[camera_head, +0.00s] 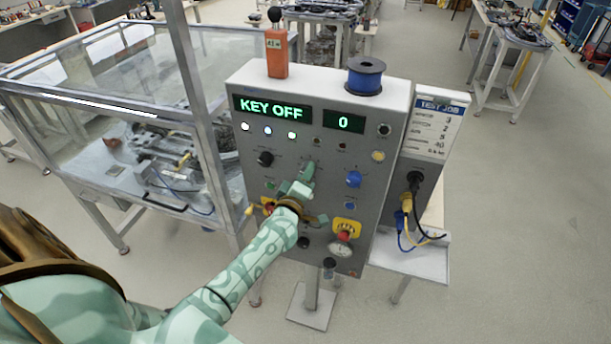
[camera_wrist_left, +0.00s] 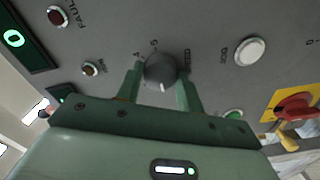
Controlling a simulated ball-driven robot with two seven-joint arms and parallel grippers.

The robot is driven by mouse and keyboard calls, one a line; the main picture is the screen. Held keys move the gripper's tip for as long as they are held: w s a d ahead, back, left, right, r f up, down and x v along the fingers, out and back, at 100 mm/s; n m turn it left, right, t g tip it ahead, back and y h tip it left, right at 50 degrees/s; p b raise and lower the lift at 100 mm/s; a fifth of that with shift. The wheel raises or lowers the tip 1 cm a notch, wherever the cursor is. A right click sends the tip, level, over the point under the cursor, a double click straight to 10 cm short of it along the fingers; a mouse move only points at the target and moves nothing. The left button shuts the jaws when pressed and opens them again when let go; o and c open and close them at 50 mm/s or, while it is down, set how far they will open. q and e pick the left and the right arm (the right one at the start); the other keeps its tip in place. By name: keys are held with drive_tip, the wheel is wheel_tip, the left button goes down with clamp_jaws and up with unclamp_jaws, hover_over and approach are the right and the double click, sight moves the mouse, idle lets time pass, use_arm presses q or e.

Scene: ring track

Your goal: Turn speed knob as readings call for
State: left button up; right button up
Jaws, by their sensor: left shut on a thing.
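The grey control panel (camera_head: 330,130) stands upright before me. Its left display (camera_head: 271,108) reads KEY OFF in green and its right display (camera_head: 343,122) reads 0. My left gripper (camera_head: 306,172) is at the middle of the panel face. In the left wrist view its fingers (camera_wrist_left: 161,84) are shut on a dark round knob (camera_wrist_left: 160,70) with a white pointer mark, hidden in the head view. I cannot tell which is the speed knob. My right gripper is out of view.
A red button on a yellow plate (camera_head: 345,229) is low on the panel. A TEST JOB card (camera_head: 437,118) hangs at the right, its text mostly too small. A blue spool (camera_head: 365,77) and an orange device (camera_head: 277,55) stand on top. A glazed enclosure (camera_head: 120,110) stands left.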

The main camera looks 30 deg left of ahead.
use_arm(q)
drive_tip(key=o, duration=1)
drive_tip(key=v, duration=1.6)
drive_tip(key=shift+s+d, duration=0.1)
